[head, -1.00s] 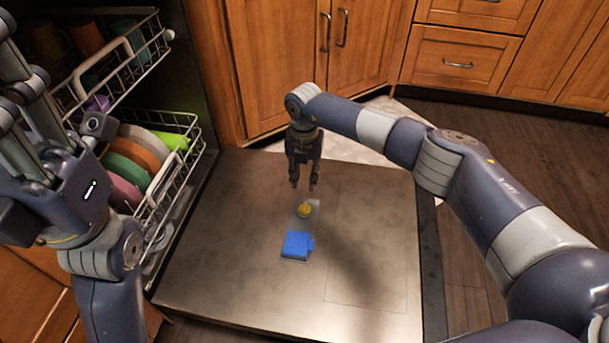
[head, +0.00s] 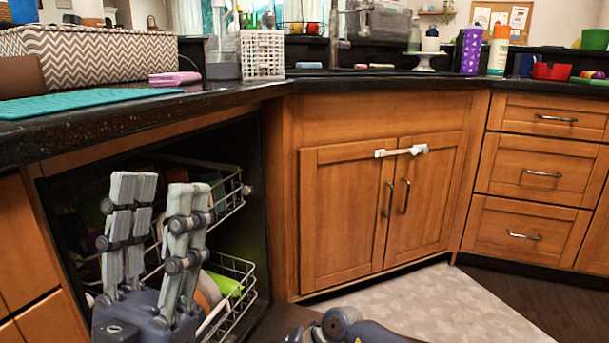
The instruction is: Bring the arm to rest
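My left gripper (head: 161,192) stands at the lower left with its fingers pointing up. The two grey fingers are apart, with nothing between them. It is in front of the dishwasher opening and hides part of the racks. Part of my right arm (head: 345,326) shows at the bottom edge. Its fingers are outside the picture.
The dishwasher's upper rack (head: 228,200) and lower rack (head: 238,312) show behind my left gripper. The dark countertop (head: 240,90) runs above, holding a patterned box (head: 105,55) and a white basket (head: 262,54). Wooden sink cabinet doors (head: 345,220) carry a white latch (head: 401,151).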

